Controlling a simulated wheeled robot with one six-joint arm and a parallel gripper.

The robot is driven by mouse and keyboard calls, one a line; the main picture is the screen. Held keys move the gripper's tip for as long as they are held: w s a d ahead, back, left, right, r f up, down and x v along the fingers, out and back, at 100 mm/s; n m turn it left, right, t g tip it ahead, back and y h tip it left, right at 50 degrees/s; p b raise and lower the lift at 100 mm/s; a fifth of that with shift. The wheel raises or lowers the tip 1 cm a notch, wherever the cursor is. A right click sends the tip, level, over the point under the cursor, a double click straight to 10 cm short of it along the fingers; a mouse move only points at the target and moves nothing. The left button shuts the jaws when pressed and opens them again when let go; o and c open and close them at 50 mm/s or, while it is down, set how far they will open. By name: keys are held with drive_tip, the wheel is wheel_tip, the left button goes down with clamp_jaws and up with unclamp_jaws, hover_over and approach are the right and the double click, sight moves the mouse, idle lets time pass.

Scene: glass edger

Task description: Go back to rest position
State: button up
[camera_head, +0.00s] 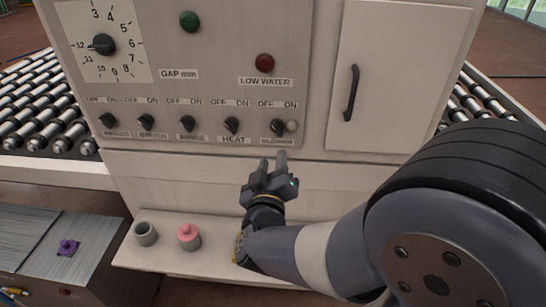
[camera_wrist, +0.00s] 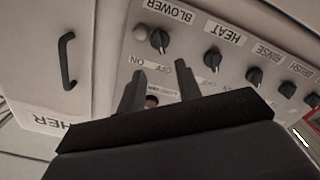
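My gripper (camera_head: 272,163) is in front of the machine's panel, just below the rightmost knob (camera_head: 277,127). Its two fingers point up toward the panel and are apart, with nothing between them. In the wrist view my gripper (camera_wrist: 160,85) shows the same open fingers, and the picture is turned over. There the blower knob (camera_wrist: 160,40) is beyond the fingertips, apart from them. The heat knob (camera_wrist: 212,57) is beside it. A pale round lamp or button (camera_head: 292,126) is right of the blower knob in the head view.
The dial (camera_head: 103,44), green lamp (camera_head: 189,21) and red lamp (camera_head: 265,63) are higher on the panel. A door handle (camera_head: 351,93) protrudes at right. A grey cup (camera_head: 146,233) and pink object (camera_head: 188,236) stand on the lower ledge. Rollers (camera_head: 40,110) flank the machine.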

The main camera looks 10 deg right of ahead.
sight(277, 131)
drive_tip(key=shift+w, duration=0.1)
idle(0.3)
drive_tip(key=p+x, duration=0.1)
drive_tip(key=x, duration=0.9)
drive_tip(key=shift+w+d+f, duration=0.1)
drive_tip(key=shift+w+d, duration=0.05)
drive_tip(key=shift+w, duration=0.15)
drive_tip(key=shift+s, duration=0.15)
